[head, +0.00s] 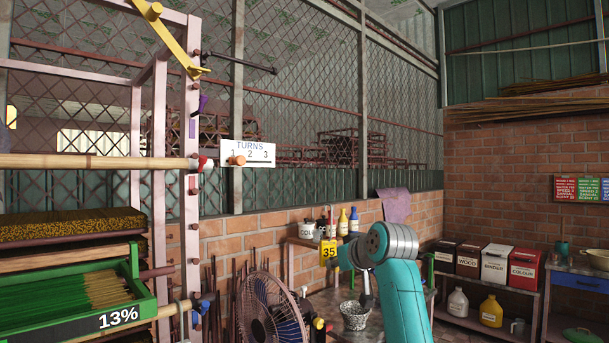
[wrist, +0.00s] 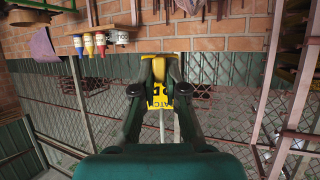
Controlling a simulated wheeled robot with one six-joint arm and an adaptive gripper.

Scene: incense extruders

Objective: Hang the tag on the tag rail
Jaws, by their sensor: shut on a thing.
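My gripper (wrist: 160,72) is shut on a yellow tag (wrist: 182,92) with dark lettering, seen between and behind the two fingers in the wrist view. In the head view the tag (head: 328,251) shows the number 35 and hangs just left of my teal wrist, in front of the brick wall and bench. My fingers are mostly hidden by the wrist there. I cannot tell for sure which part is the tag rail; a dark rod (head: 242,63) sticks out rightward from the pink rack post, high above and left of the tag, apart from it.
The pink rack post (head: 190,230) with pegs stands at left, beside a green tray (head: 75,310) of sticks. A TURNS sign (head: 248,153) is near the post. A fan (head: 270,310) and bench with bottles (head: 343,222) stand below. The air between tag and post looks clear.

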